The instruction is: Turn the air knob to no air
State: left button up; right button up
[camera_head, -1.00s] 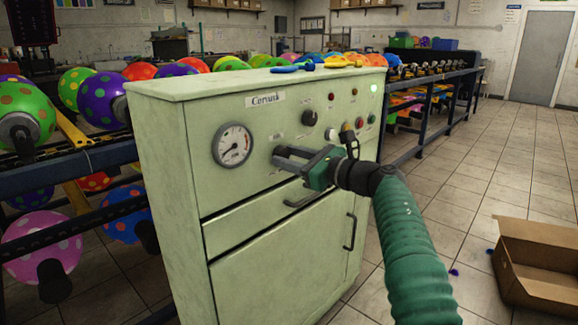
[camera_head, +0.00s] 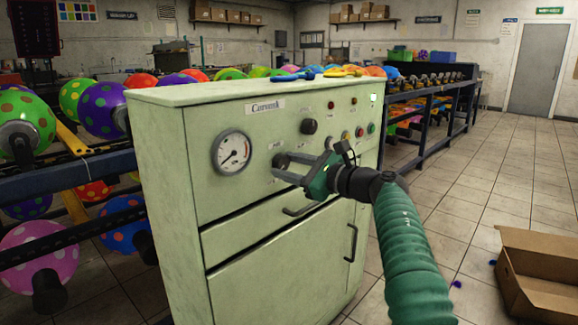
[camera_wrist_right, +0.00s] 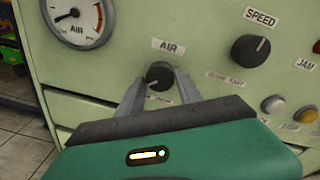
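The dark round air knob (camera_wrist_right: 159,75) sits under the AIR label on the pale green machine (camera_head: 160,150). It also shows in the head view (camera_head: 280,160). My right gripper (camera_wrist_right: 160,82) is open, with one finger on each side of the knob; I cannot tell whether the fingers touch it. In the head view the right gripper (camera_head: 283,166) reaches the panel from the right. The air gauge (camera_head: 232,152) is left of the knob, its needle toward the lower left in the wrist view. My left gripper is not in view.
The speed knob (camera_wrist_right: 251,51) is up and right of the air knob. Coloured buttons, including a white one (camera_wrist_right: 274,106), lie close right of the gripper. A balloon rack (camera_head: 70,165) stands left. An open cardboard box (camera_head: 545,270) lies on the floor at right.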

jog(key=o, duration=0.3)
jog(key=shift+w+f, duration=0.1)
jog(key=shift+o, duration=0.2)
jog(key=shift+s+d, duration=0.2)
jog(key=shift+d, duration=0.05)
jog(key=p+v, duration=0.1)
jog(key=v, duration=1.5)
jog(key=shift+s+d, duration=0.1)
